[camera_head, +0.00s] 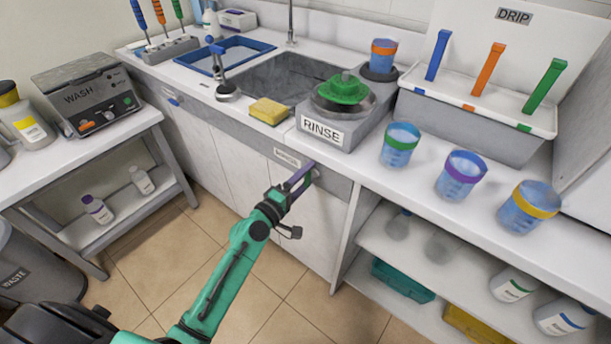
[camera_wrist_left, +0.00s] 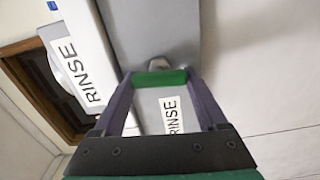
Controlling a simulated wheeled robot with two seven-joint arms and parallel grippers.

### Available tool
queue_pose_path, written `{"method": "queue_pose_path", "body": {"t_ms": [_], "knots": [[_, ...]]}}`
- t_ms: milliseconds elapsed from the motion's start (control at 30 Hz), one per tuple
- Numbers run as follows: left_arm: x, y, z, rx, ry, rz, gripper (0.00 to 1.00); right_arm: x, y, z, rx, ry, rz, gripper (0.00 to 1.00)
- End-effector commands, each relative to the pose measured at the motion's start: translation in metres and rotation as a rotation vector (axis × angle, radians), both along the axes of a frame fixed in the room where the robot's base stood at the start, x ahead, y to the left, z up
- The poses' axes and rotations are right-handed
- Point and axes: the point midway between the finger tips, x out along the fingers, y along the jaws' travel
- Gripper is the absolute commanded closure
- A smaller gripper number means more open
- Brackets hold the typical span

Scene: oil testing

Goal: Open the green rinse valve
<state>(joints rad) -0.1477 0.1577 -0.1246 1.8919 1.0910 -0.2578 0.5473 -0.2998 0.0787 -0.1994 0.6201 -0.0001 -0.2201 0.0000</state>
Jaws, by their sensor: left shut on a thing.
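The green rinse valve handle (camera_wrist_left: 160,78) is a short green bar on a grey knob in the left wrist view. It sits on the grey front panel beside a RINSE label (camera_wrist_left: 172,115). My left gripper (camera_head: 299,180) reaches this panel at the counter's front edge, below the RINSE station (camera_head: 322,131). Its two purple fingers are at either end of the green bar, and it is shut on the handle. In the head view the fingers mostly hide the handle. My right gripper is in neither view.
A sink (camera_head: 275,78) with a yellow sponge (camera_head: 269,111) at its edge lies behind. Cups, including a purple-rimmed one (camera_head: 460,175), line the right counter. The WASH unit (camera_head: 87,97) stands on the left table. The floor (camera_head: 185,250) between is open.

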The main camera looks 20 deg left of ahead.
Motion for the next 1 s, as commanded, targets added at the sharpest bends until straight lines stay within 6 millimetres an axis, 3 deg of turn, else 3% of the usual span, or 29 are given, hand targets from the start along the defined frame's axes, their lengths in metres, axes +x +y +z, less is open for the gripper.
{"method": "queue_pose_path", "body": {"t_ms": [733, 767, 800, 833, 1000], "knots": [[-0.0006, -0.0005, -0.0028, -0.097, 0.043, -0.002, 0.81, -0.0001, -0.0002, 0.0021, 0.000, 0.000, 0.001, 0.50], [-0.0007, -0.0005, -0.0028, -0.097, 0.043, -0.002, 0.21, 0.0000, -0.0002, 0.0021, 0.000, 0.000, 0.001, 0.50], [-0.0006, -0.0005, -0.0027, -0.096, 0.043, -0.002, 0.06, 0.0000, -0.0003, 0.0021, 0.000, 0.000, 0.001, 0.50], [-0.0006, -0.0005, -0.0026, -0.096, 0.042, -0.002, 0.00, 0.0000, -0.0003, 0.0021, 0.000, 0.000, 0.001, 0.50], [-0.0003, -0.0002, -0.0018, -0.095, 0.040, -0.001, 0.00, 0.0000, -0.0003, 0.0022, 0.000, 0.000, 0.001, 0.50]]}}
